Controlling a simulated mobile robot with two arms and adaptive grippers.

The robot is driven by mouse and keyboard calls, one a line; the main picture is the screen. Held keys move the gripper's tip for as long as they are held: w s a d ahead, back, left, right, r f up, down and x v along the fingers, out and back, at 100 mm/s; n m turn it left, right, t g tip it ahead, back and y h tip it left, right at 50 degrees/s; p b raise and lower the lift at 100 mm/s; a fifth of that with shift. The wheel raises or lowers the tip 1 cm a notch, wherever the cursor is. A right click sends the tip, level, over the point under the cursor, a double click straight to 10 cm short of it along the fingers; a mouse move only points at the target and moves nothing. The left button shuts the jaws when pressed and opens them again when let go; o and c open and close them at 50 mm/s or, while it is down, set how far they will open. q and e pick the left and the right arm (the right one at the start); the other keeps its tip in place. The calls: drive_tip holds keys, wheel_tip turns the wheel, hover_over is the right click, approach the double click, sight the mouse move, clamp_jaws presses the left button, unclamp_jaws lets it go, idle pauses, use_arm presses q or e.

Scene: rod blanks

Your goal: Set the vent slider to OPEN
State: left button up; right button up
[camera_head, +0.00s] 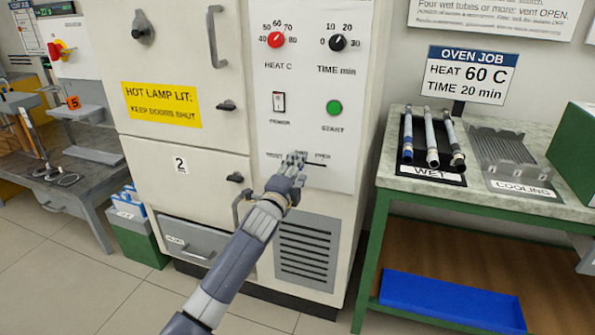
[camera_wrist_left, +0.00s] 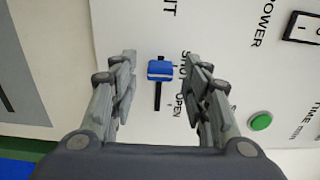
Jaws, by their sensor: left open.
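The vent slider has a blue knob (camera_wrist_left: 160,70) on a dark vertical slot (camera_wrist_left: 157,98) in the left wrist view. The knob sits at the slot's upper end there, beside the word SHUT; the OPEN label (camera_wrist_left: 180,106) is by the other end. My left gripper (camera_wrist_left: 161,62) is open, with one finger on each side of the knob and gaps to both. In the head view my left gripper (camera_head: 295,160) is at the oven panel (camera_head: 345,115) and hides the knob; the slot's right part shows under OPEN. My right gripper is not in view.
Above the slider are the power switch (camera_head: 279,102), green start button (camera_head: 334,107), red heat dial (camera_head: 276,40) and black time dial (camera_head: 338,43). A door handle (camera_head: 236,178) is close left of my wrist. The bench (camera_head: 378,170) at right holds a wet rack (camera_head: 425,177) with several rods and a cooling rack (camera_head: 515,160).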

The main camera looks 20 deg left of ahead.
sight(324, 166)
use_arm(q)
drive_tip(key=shift+w, duration=0.7)
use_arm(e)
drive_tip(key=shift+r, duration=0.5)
use_arm(q)
clamp_jaws()
drive_tip(key=d, duration=0.6)
drive_tip(key=shift+s+d, duration=0.15)
drive_tip(key=shift+d, duration=0.05)
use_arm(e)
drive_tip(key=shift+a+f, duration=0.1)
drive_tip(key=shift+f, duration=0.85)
use_arm(q)
unclamp_jaws()
drive_tip(key=shift+d, duration=0.15)
